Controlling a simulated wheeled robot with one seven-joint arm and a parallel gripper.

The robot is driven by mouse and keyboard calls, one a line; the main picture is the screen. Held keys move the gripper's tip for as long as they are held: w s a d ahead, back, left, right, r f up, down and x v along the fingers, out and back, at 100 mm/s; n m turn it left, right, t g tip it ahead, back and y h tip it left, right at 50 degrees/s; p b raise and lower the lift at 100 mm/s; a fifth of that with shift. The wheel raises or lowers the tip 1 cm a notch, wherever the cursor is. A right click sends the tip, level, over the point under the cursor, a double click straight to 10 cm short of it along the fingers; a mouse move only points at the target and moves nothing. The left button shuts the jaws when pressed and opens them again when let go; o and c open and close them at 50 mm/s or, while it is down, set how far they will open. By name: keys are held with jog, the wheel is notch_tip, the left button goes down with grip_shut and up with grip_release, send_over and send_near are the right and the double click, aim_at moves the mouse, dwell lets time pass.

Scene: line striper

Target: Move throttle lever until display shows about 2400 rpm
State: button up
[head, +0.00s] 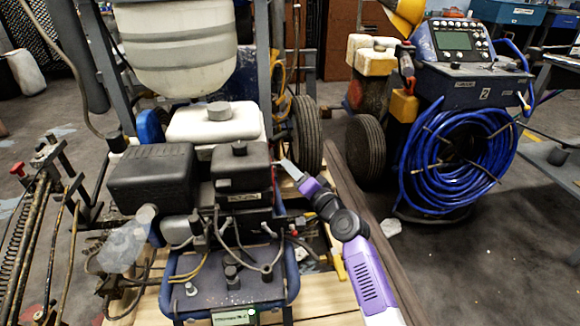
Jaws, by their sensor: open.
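The line striper's engine (240,165) stands left of centre, with a white tank and black covers. A small lit display (234,317) sits at the bottom edge on the front of the blue frame; its digits are too small to read. The throttle lever cannot be told apart from the rods, cables and fittings around the engine. My gripper (284,165) is open at the end of my purple and white arm, close to the right side of the engine's black cover. Its fingertips are small, and I cannot tell whether they touch anything.
A blue cart (470,85) with a control panel and coiled blue hose (445,155) stands at the right. A long dark beam (385,235) runs beside my arm. Black wheels (308,135) stand behind the gripper. Rods and springs crowd the left. Floor at lower right is mostly clear.

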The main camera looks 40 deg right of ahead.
jog(key=shift+r+p, duration=0.2)
jog(key=shift+p, duration=0.2)
jog(key=c, duration=0.6)
jog(key=shift+s+a+r+n+p, duration=0.15)
jog(key=shift+r+n+p, duration=0.2)
jog(key=shift+p, duration=0.35)
grip_shut()
jog(key=s+a+r+n+g+p, duration=0.3)
jog(key=s+r+n+g+p, duration=0.55)
jog(key=p, duration=2.05)
jog(key=w+d+f+n+t+b, duration=0.1)
jog(key=w+d+f+t+b, duration=0.1)
jog(key=w+f, duration=0.5)
jog(key=w+d+b, duration=0.1)
jog(key=w, duration=0.2)
jog(key=shift+y, duration=0.3)
